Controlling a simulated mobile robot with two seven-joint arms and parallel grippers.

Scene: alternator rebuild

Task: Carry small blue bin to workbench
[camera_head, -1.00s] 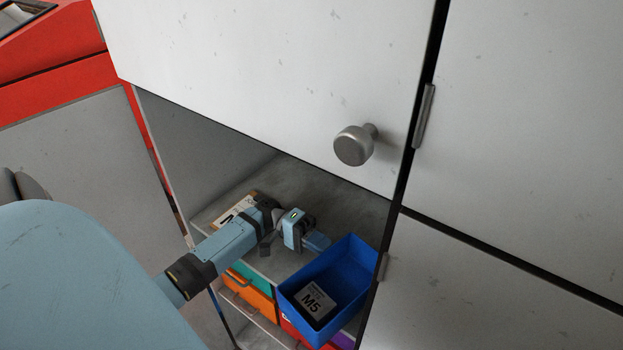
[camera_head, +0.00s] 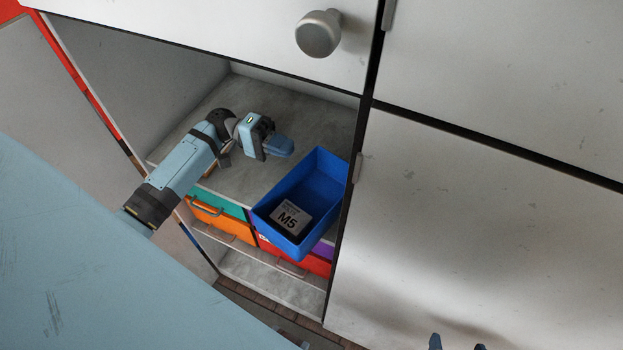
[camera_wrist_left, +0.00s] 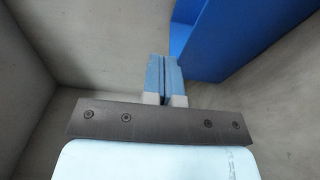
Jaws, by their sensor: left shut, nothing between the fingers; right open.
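The small blue bin (camera_head: 275,217) sits open side up at the front of the cabinet shelf, its near end jutting over the shelf edge. Inside it lies a dark item labelled M5 (camera_head: 290,218). My left gripper (camera_head: 282,147) is shut and empty above the shelf, just left of the bin's far end. In the left wrist view, the shut fingers (camera_wrist_left: 165,78) point toward the shelf, and part of the blue bin (camera_wrist_left: 225,40) shows to their right, apart from them. Only the two fingertips of my right gripper (camera_head: 457,344) show at the bottom edge, spread apart.
The grey shelf (camera_head: 300,118) is bare behind the bin. Teal, orange and red drawers (camera_head: 222,218) stand below it. A white panel with a round knob (camera_head: 318,34) is above the opening, and a white panel (camera_head: 470,230) closes off the right side.

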